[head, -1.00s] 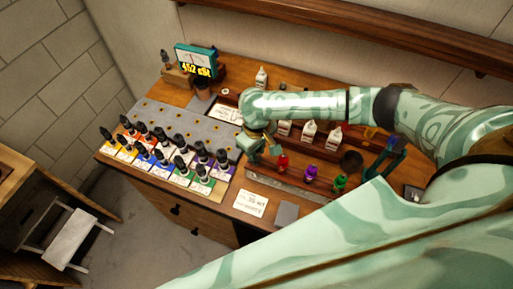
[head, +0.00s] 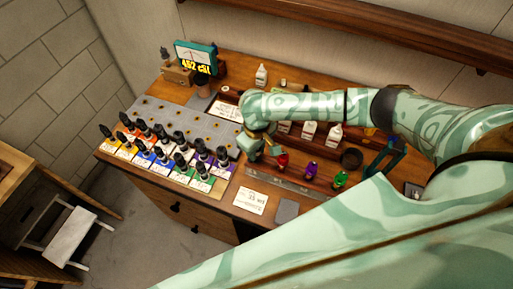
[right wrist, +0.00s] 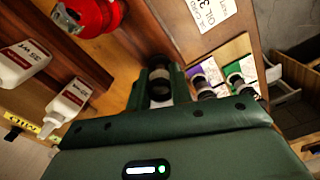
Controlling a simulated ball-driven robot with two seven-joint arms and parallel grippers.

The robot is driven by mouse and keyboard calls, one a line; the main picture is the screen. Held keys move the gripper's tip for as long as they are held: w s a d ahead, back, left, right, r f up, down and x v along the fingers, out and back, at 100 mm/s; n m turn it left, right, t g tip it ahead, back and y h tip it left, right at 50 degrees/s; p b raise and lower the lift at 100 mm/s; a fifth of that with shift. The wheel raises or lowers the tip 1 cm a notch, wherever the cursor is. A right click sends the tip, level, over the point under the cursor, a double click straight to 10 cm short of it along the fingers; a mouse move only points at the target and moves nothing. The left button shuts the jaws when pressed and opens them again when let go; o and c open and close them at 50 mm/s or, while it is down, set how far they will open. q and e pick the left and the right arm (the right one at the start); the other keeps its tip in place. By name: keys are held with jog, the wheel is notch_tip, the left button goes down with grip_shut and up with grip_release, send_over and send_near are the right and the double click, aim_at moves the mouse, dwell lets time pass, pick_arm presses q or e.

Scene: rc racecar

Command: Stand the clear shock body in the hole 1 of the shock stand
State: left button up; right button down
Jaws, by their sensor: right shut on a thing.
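My right gripper (head: 262,150) is over the front middle of the bench, left of the red shock body (head: 281,160). In the right wrist view the gripper (right wrist: 158,85) is shut on a dark-topped cylinder with a pale ring (right wrist: 158,86), seen end-on. I cannot tell for sure that it is the clear shock body; its lower part is hidden. A purple (head: 311,170) and a green (head: 341,179) shock body stand right of the red one. A long metallic strip (head: 285,187) lies in front of them. I cannot make out the stand's hole 1. My left gripper is not in view.
Several dark-capped bottles stand on coloured cards at the left, before a grey holed plate (head: 165,112). White oil bottles (head: 308,132) stand behind my right arm. A teal meter (head: 196,56) is at the back left. A label card (head: 251,200) lies at the front.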

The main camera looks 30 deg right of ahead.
jog(key=shift+f, duration=0.35)
jog(key=c, duration=1.2)
grip_release()
jog(key=shift+o, duration=0.2)
notch_tip(320, 180, up, 16)
jog(key=p, duration=0.4)
jog(key=shift+r, duration=0.15)
